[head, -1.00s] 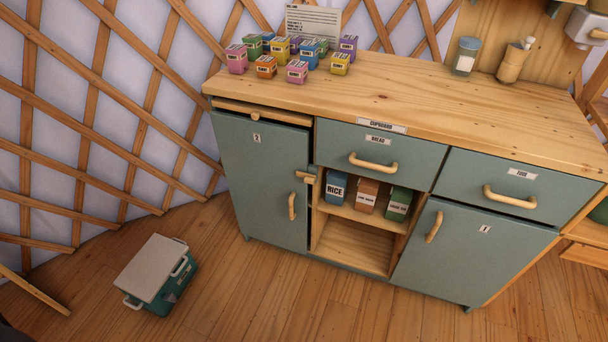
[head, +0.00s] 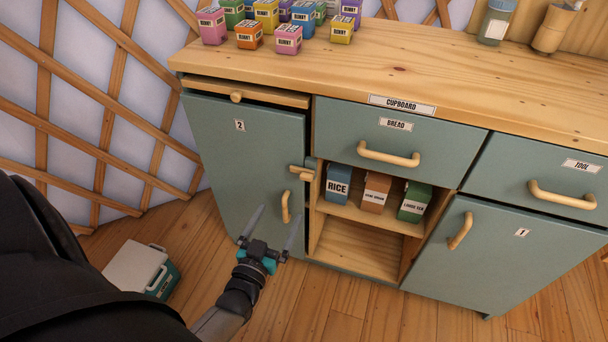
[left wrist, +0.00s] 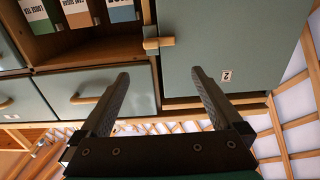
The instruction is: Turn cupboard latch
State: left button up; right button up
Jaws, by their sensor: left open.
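The cupboard (head: 400,104) has a teal door marked 2 (head: 240,155) at its left. A small wooden latch (head: 301,173) lies roughly level across that door's right edge and the frame beside the open shelves. In the left wrist view, where the cupboard appears upside down, the latch (left wrist: 158,43) shows beyond the fingertips. My left gripper (head: 280,210) is open and empty, in front of the lower part of door 2, below the latch and apart from it. Its two fingers also show in the left wrist view (left wrist: 161,73). My right gripper is not in view.
A wooden door handle (head: 286,207) is just below the latch. The shelves hold rice (head: 338,184) and other boxes. A cool box (head: 143,268) stands on the floor at left, partly behind my arm. A drawer handle (head: 388,155) sticks out at right of the latch.

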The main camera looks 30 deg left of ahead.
aim_at(299, 175)
pick_arm(q)
jog(key=b+x, duration=0.4)
jog(key=x, duration=0.8)
jog(key=shift+w+b, duration=0.35)
jog(key=shift+w, duration=0.05)
jog(key=shift+b+x, duration=0.3)
jog(key=shift+x, duration=0.55)
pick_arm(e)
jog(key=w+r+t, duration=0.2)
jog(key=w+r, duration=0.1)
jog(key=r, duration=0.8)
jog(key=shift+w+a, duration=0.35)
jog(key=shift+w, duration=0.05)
pick_arm(q)
jog(key=c, duration=1.1)
